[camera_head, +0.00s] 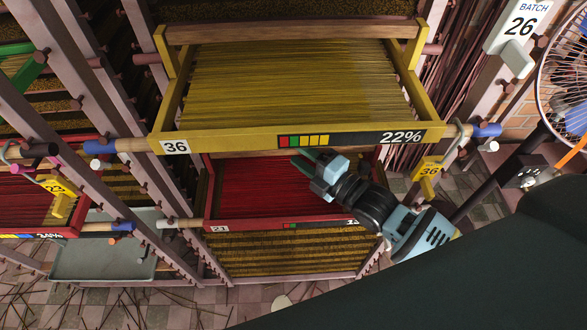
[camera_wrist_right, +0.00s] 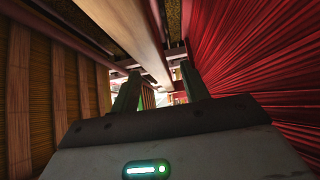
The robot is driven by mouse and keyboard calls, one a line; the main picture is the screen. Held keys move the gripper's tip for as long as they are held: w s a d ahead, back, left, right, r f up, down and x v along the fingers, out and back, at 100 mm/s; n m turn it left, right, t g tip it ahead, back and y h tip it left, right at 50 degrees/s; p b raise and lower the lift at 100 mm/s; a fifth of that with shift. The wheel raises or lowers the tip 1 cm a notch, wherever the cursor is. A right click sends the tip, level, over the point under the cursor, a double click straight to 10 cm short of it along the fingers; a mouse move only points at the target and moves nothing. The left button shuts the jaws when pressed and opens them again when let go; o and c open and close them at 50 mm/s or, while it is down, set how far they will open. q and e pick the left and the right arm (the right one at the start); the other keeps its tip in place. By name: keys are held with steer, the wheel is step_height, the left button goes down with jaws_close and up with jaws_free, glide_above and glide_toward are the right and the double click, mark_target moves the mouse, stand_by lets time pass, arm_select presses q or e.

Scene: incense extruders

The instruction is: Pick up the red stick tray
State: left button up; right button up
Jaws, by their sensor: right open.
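A red stick tray (camera_head: 251,188) labelled 21 sits in the middle rack, below a yellow tray (camera_head: 295,85) labelled 36 and 22%. Its red sticks also fill the right side of the right wrist view (camera_wrist_right: 250,60). My right gripper (camera_head: 304,160) is at the tray's back right part, just under the yellow tray's front edge. It is open, and its two fingers stand apart in the right wrist view with nothing seen between them. My right arm hides part of the tray's right side and label. I cannot tell whether a finger touches the tray. My left gripper is not in view.
Another red tray (camera_head: 45,233) marked 24% is in the left rack, with a yellow tag (camera_head: 62,196) there. Another yellow tag (camera_head: 427,172) hangs at the right post. A fan (camera_head: 570,75) stands far right. Loose sticks lie on the floor.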

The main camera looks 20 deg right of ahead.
steer(key=shift+w+a, duration=0.2)
steer(key=shift+w, duration=0.2)
jaws_close()
steer(key=shift+r, duration=0.2)
